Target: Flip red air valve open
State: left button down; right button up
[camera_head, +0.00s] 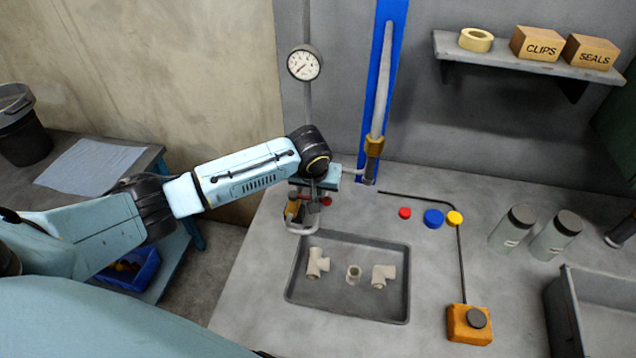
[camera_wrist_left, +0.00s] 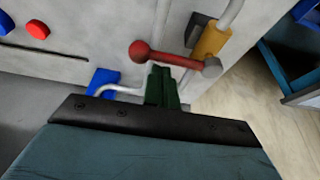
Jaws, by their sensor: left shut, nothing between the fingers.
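The red air valve shows in the left wrist view as a red lever with a ball knob (camera_wrist_left: 139,50), reaching across to a grey pivot (camera_wrist_left: 212,67) beside a brass-yellow fitting (camera_wrist_left: 211,41). In the head view a small red part of the valve (camera_head: 326,201) shows beneath my left wrist; the rest is mostly hidden. My left gripper (camera_head: 314,190) is at the valve, and its dark green fingers (camera_wrist_left: 161,82) are shut and empty, right beside the lever. I cannot tell whether they touch it. My right gripper is not in view.
A grey tray (camera_head: 347,311) with pale pipe fittings lies in front of the valve. Red, blue and yellow buttons (camera_head: 433,218) and an orange switch box (camera_head: 469,324) are to the right. A blue upright with a pipe (camera_head: 384,80) and a pressure gauge (camera_head: 304,63) stand behind.

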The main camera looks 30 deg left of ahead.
pick_arm(q)
jog(key=shift+s+m+p, duration=0.2)
jog(key=shift+m+p, duration=0.2)
jog(key=shift+p, duration=0.15)
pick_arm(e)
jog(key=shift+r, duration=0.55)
